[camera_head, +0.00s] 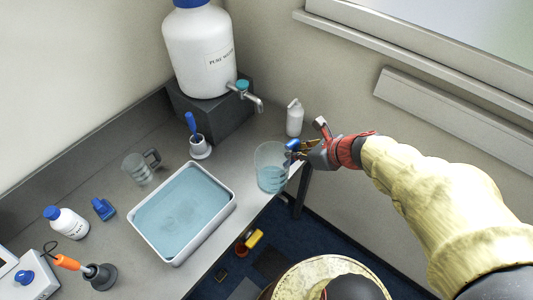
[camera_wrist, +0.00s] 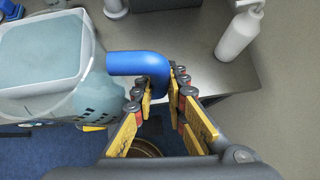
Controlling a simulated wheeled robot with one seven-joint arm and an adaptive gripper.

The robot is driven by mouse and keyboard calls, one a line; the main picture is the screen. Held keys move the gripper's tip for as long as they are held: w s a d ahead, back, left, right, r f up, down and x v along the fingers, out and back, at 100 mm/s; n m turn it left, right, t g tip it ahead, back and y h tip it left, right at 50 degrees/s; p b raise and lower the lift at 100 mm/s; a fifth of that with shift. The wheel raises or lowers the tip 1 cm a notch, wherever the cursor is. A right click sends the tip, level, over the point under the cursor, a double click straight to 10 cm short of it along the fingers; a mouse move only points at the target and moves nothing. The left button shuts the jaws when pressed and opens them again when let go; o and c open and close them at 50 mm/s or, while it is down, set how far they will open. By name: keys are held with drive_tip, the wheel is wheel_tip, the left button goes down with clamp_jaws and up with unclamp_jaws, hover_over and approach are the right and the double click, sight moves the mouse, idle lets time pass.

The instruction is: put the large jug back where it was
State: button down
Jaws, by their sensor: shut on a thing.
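The large jug (camera_head: 268,172) is clear with a blue handle. My gripper (camera_head: 296,152) is shut on this handle and holds the jug roughly upright at the table's right edge in the head view. In the wrist view the blue handle (camera_wrist: 130,64) runs between the yellow-padded fingers of my gripper (camera_wrist: 160,85), and the clear jug body (camera_wrist: 92,98) is on the left. The jug overlaps the table edge in the picture; I cannot tell its height or whether it touches the table. Its lower part looks bluish; I cannot tell whether it holds water.
A white tray of water (camera_head: 226,206) lies left of the jug. A smaller jug with a grey handle (camera_head: 138,169) stands behind it. A white bottle (camera_head: 294,118) and a dark block (camera_head: 222,122) under a large tapped container (camera_head: 200,55) stand at the back.

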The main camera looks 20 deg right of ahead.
drive_tip(key=shift+n+g+y, duration=0.3)
drive_tip(key=shift+n+y, duration=0.1)
drive_tip(key=shift+n, duration=0.4)
drive_tip(key=w+f+b, duration=0.1)
drive_tip(key=w+f, duration=0.2)
drive_tip(key=w, duration=0.1)
drive_tip(key=w+f+b, duration=0.2)
drive_tip(key=w+f, duration=0.2)
drive_tip(key=w+f+b, duration=0.1)
drive_tip(key=w+f, duration=0.2)
drive_tip(key=w, duration=0.2)
drive_tip(key=shift+a+f+b, duration=0.15)
drive_tip(key=shift+a+b, duration=0.05)
drive_tip(key=shift+b, duration=0.15)
drive_tip(key=shift+f+b, duration=0.6)
drive_tip(key=shift+f, duration=0.8)
drive_tip(key=shift+s, duration=0.1)
drive_tip(key=shift+f, duration=0.15)
drive_tip(key=c, duration=1.8)
unclamp_jaws()
drive_tip(key=shift+c, duration=0.2)
drive_tip(key=shift+o, duration=0.2)
